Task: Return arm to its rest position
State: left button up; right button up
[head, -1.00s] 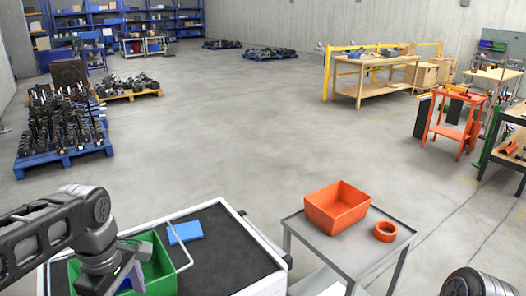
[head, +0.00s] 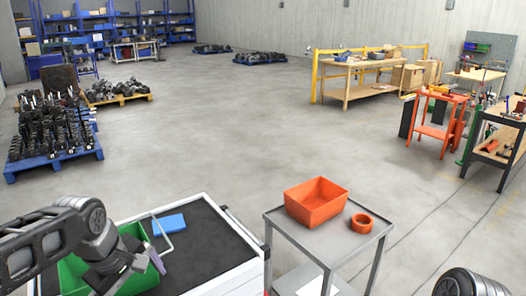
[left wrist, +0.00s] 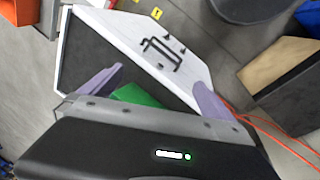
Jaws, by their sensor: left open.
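My left arm comes in from the left in the head view. Its gripper (head: 155,262) is above the right part of the green bin (head: 73,275), with a purple finger pointing right and down. In the left wrist view my left gripper (left wrist: 155,92) has its two purple fingers wide apart, with nothing between them. Part of the green bin also shows there (left wrist: 136,96), behind the gripper body. My arm hides much of the bin's inside. Only a dark link of my right arm shows at the bottom right of the head view; its gripper is out of view.
The floor beyond is open.

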pick_arm(q)
jog(key=w+d+f+m+t+h, duration=0.2)
jog(key=w+d+f+m, duration=0.5)
jog(key=w+d+f, duration=0.15)
jog(key=s+d+f+m, duration=0.25)
jog(key=d+f, duration=0.35)
jog(key=f, duration=0.6)
jog(key=s+d+f+g, duration=0.2)
jog(key=s+d+f, duration=0.1)
jog(key=s+f, duration=0.7)
jog(key=s+d+f+m+g+h, duration=0.1)
jog(key=s+d+f, duration=0.3)
jog(key=s+f, duration=0.6)
jog(key=shift+s+g, duration=0.9)
jog(key=shift+s, duration=0.05)
jog(key=shift+c, duration=0.3)
